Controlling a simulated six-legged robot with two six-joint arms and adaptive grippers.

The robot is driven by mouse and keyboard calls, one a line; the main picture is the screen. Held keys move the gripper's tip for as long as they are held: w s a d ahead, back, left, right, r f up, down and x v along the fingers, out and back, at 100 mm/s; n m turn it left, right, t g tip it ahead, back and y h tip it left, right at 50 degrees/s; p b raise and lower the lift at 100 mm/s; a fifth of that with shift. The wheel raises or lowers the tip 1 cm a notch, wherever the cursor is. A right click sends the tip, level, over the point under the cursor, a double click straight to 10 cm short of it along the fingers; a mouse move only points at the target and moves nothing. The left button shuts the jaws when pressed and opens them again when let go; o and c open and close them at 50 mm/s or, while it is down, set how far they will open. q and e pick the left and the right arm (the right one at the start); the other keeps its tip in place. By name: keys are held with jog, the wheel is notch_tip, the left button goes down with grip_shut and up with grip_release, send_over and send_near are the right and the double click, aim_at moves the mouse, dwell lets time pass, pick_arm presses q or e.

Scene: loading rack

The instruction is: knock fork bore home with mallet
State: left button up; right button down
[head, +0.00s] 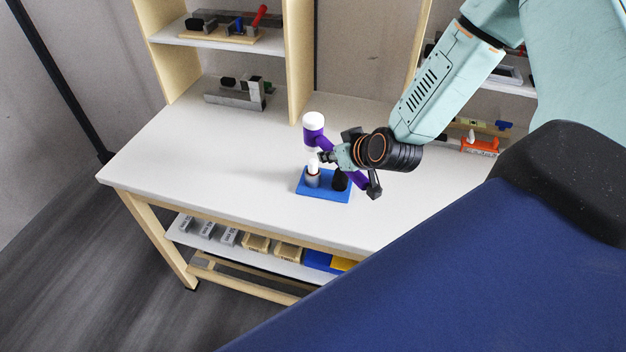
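A mallet (313,139) with a purple head and white faces has a purple handle that slants down to the right. My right gripper (352,166) is shut around this handle, and part of the handle is hidden by it. The mallet head is above and behind a blue block (309,193) near the table's front edge. I cannot tell which part is the fork bore. My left gripper is out of view.
The white table (190,135) is clear left of the block. A grey metal fixture (234,100) stands at its back left, below a shelf (215,36) with tools. An orange item (479,145) is at the back right.

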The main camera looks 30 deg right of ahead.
jog(key=shift+w+f, duration=0.15)
jog(key=shift+f+b, duration=0.25)
jog(key=shift+b, duration=0.1)
notch_tip(320, 180, down, 4)
jog(key=b, duration=0.3)
jog(key=shift+f+b, duration=0.2)
jog(key=shift+b, duration=0.15)
jog(key=shift+r, duration=0.15)
jog(key=shift+r+p, duration=2.3)
jog(key=shift+r, duration=0.2)
jog(key=shift+s, duration=0.2)
